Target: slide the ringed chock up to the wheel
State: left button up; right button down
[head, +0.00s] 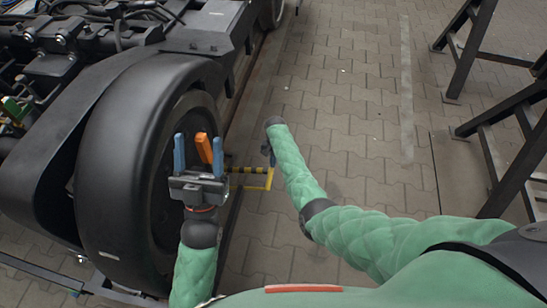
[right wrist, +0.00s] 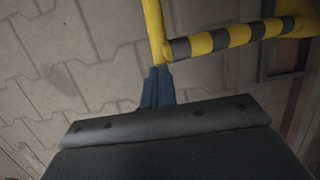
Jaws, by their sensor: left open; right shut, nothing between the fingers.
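The ringed chock (head: 248,170) shows as a yellow frame with a black-banded yellow bar, low on the paving to the right of the wheel. In the right wrist view the banded bar (right wrist: 235,37) meets a plain yellow bar. The large black wheel (head: 115,165) fills the left of the head view. My right gripper (head: 271,158) is shut and empty, its blue fingertips (right wrist: 159,72) at the end of the plain yellow bar; I cannot tell whether they touch. My left gripper (head: 198,155) is open in front of the wheel. An orange piece (head: 203,147) shows between its fingers.
The dark bogie frame (head: 100,40) stands above and left. A dark rail (head: 228,235) runs beside the wheel. Black metal stands (head: 510,160) are at the right. The block paving (head: 345,110) between is clear.

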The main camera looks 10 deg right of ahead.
pick_arm(q)
jog(key=w+d+f+g+y+p, duration=0.1)
jog(key=f+g, duration=0.3)
jog(key=f, duration=0.6)
jog(key=w+d+f+g+y+p, duration=0.1)
jog(key=w+f+g, duration=0.3)
jog(key=f, duration=0.7)
jog(key=shift+w+d+n, duration=0.2)
jog(key=shift+d+n, duration=0.1)
pick_arm(e)
jog(key=v, duration=0.7)
jog(key=shift+r, duration=0.35)
pick_arm(q)
jog(key=shift+f, duration=0.1)
pick_arm(e)
jog(key=shift+w, duration=0.1)
